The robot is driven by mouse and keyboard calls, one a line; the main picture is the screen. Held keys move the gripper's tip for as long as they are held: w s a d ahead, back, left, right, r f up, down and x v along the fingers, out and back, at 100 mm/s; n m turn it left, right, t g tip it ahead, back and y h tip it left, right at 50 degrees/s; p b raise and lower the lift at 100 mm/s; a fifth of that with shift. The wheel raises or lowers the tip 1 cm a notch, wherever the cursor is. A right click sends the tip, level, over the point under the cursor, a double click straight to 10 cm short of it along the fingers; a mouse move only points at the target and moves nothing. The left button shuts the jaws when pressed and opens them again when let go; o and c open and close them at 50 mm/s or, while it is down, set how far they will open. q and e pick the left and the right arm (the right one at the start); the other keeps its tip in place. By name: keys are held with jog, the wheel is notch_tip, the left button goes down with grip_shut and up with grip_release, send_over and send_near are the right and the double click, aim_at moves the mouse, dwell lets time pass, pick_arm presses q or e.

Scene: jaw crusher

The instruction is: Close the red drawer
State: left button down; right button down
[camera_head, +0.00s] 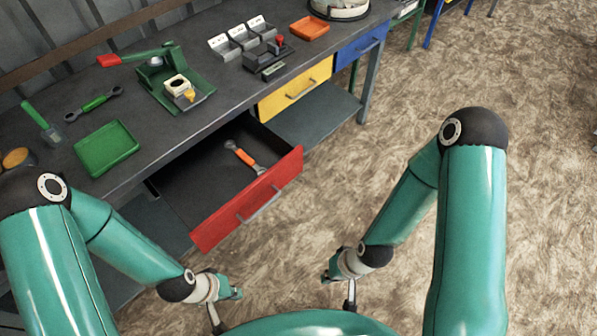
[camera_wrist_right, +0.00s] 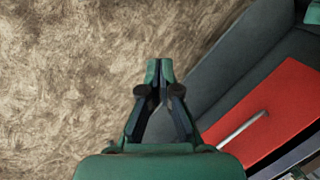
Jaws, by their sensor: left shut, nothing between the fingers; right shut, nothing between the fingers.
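The red drawer (camera_head: 247,200) stands pulled out from the workbench, with a grey bar handle on its front. A wrench with an orange grip (camera_head: 244,157) lies inside it. The drawer's red front also shows in the right wrist view (camera_wrist_right: 275,112), at the right. My left gripper (camera_head: 214,318) is low in front of the drawer, apart from it, and its fingertips are partly hidden by my own body. My right gripper (camera_head: 350,296) is to the right of the drawer front, over the floor and touching nothing. In the right wrist view its fingers (camera_wrist_right: 160,72) are together and empty.
The workbench top (camera_head: 225,110) holds a green tray (camera_head: 106,147), a green-handled brush, a wrench, a green press with a red lever and an orange tray (camera_head: 309,28). A yellow drawer (camera_head: 295,90) and a blue drawer (camera_head: 361,46) are shut. The floor (camera_head: 370,150) to the right is clear.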

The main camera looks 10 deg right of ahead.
jog(key=shift+w+f, duration=0.1)
jog(key=m+t+y+b, duration=0.8)
jog(key=t+b, duration=0.6)
jog(key=b, duration=2)
send_near(292, 169)
jog(key=shift+m+h, duration=0.4)
jog(key=shift+h, duration=0.3)
jog(key=x, duration=0.2)
jog(key=b+x, duration=0.1)
jog(key=x, duration=0.2)
jog(key=r+b+x, duration=0.1)
jog(key=x, duration=0.1)
jog(key=shift+a, duration=0.35)
